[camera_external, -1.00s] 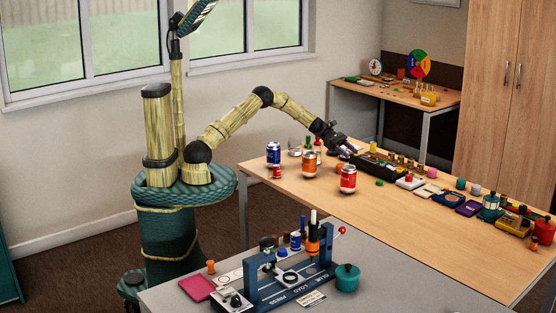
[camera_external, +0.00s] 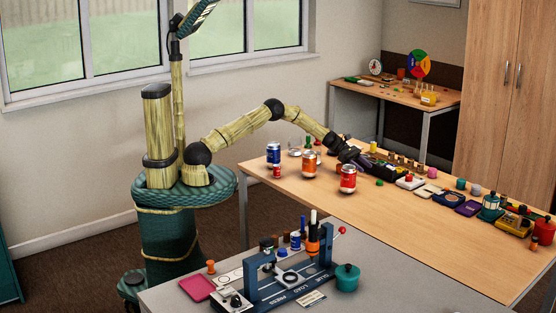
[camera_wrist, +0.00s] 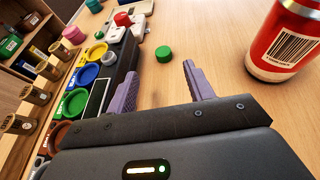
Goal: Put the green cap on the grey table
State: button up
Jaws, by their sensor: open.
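The small round green cap (camera_wrist: 164,54) lies on the wooden table, just beyond and between my fingertips in the wrist view. It also shows in the external view (camera_external: 379,183), just right of my gripper (camera_external: 362,164). In the wrist view my gripper (camera_wrist: 161,74) is open, with nothing between its two purple fingers. The grey table (camera_external: 410,285) is in the foreground of the external view, apart from my gripper.
A red can (camera_wrist: 288,45) stands close to the right finger. A dark tray with coloured round wells (camera_wrist: 112,55) lies close on the left. A blue press frame (camera_external: 290,283), a teal pot (camera_external: 346,279) and a pink tray (camera_external: 197,288) occupy the grey table; its right part is clear.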

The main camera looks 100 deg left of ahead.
aim_at(376, 183)
jog(key=shift+x, duration=1.7)
jog(key=shift+d, duration=0.1)
jog(key=x, duration=0.4)
jog(key=shift+s+d+f+b, duration=0.1)
jog(key=shift+s+f+b, duration=0.05)
jog(key=shift+f+b, duration=0.2)
jog(key=shift+w+d+f, duration=0.2)
jog(key=shift+w+d, duration=0.05)
jog(key=shift+w, duration=0.15)
jog(key=shift+c, duration=0.2)
jog(key=c, duration=1)
grip_shut()
